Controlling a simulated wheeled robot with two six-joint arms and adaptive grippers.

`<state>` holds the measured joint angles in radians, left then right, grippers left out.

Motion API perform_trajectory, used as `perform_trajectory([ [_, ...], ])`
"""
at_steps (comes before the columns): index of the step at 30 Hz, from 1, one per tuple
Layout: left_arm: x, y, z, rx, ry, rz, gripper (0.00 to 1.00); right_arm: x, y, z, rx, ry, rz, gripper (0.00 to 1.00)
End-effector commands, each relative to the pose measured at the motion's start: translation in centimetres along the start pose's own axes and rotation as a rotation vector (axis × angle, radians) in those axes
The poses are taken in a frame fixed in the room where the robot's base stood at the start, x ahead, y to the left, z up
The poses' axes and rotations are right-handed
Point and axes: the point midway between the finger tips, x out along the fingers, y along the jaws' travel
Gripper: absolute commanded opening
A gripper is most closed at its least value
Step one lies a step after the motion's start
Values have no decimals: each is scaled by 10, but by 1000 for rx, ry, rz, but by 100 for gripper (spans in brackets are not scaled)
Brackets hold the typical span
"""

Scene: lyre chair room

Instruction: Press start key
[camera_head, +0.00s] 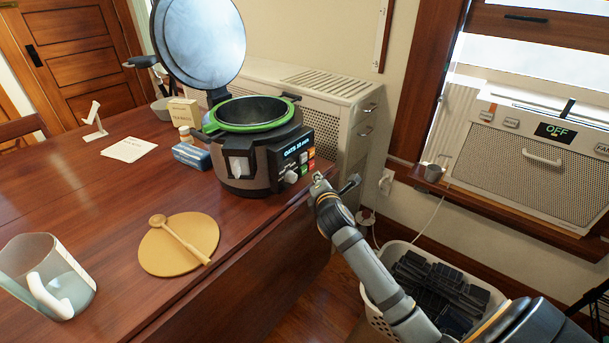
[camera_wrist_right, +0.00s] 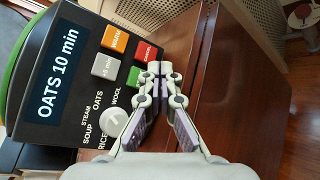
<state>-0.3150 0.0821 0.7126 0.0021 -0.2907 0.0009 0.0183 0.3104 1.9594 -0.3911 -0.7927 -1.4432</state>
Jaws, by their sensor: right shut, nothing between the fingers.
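The multicooker (camera_head: 262,150) stands on the table with its lid (camera_head: 200,42) raised. Its front panel display (camera_wrist_right: 60,62) reads OATS 10 min. In the right wrist view, the panel has an orange WARM key (camera_wrist_right: 114,39), a grey key (camera_wrist_right: 105,66), a red CANCEL key (camera_wrist_right: 147,51), a green key (camera_wrist_right: 132,77) and a round dial (camera_wrist_right: 113,122). The green key is partly covered by my finger, so any label is hidden. My right gripper (camera_wrist_right: 160,70) is shut and empty, its tips right beside the green key; I cannot tell whether they touch it. In the head view the right gripper (camera_head: 318,179) is at the panel's right edge.
The table (camera_head: 110,200) holds a pitcher (camera_head: 62,285), a wooden spoon (camera_head: 180,238) on a yellow round mat (camera_head: 160,250), and a blue packet (camera_head: 192,156). A white basket (camera_head: 375,318) is on the floor under my right arm. A window unit (camera_head: 530,150) reads OFF.

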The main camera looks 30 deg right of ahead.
Motion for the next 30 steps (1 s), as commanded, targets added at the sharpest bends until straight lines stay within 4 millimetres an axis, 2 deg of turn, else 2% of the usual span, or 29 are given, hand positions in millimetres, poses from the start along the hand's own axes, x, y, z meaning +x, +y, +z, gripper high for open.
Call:
perform_trajectory([
  [8,-1,0,1,0,-1,0,81,11,11,-8,-1,0,3,0],
  [30,-1,1,1,0,-1,1,81,12,10,-9,-1,1,2,0],
])
